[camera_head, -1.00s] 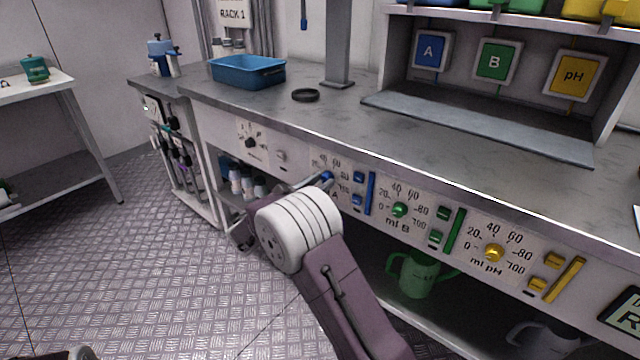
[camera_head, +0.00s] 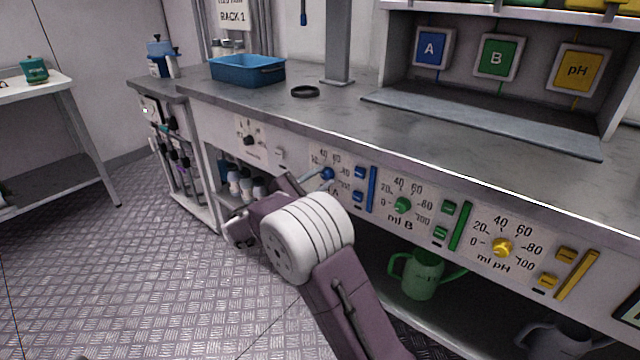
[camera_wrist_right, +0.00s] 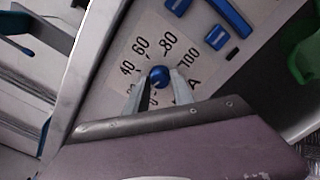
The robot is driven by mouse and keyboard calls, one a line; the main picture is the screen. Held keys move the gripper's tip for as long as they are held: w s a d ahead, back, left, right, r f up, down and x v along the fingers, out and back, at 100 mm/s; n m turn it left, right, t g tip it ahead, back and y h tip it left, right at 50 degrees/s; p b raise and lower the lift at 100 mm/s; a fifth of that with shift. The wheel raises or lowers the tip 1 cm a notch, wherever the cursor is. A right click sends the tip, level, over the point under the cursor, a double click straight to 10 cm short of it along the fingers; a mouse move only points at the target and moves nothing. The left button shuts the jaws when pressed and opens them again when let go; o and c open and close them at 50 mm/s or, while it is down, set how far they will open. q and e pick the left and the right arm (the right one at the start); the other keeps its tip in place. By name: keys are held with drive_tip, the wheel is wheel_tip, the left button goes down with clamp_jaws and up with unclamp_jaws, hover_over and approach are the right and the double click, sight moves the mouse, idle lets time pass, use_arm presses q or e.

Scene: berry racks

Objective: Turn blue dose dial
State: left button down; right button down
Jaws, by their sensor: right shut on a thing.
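The blue dose dial (camera_head: 327,174) is a small round knob on the white front panel below the bench top, with a printed scale around it. In the right wrist view the blue dial (camera_wrist_right: 159,76) sits between the two grey fingers, with the numbers 40 to 100 around it. My right gripper (camera_wrist_right: 158,80) is shut on the dial, a finger on each side. In the head view my right gripper (camera_head: 322,177) reaches the dial, partly hidden by its wrist. Where the dial's mark points is unclear. My left gripper is not in view.
Blue buttons (camera_head: 359,172) and a blue bar (camera_head: 373,190) lie right of the dial. A green dial (camera_head: 402,205) and a yellow dial (camera_head: 502,247) follow further right. A blue tray (camera_head: 247,70) stands on the bench. A green jug (camera_head: 420,276) stands on the lower shelf.

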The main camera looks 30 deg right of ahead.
drive_tip(key=shift+m, duration=0.4)
drive_tip(key=c, duration=1.1)
unclamp_jaws()
drive_tip(key=shift+a, duration=0.1)
drive_tip(key=p+v, duration=0.3)
drive_tip(key=v, duration=0.6)
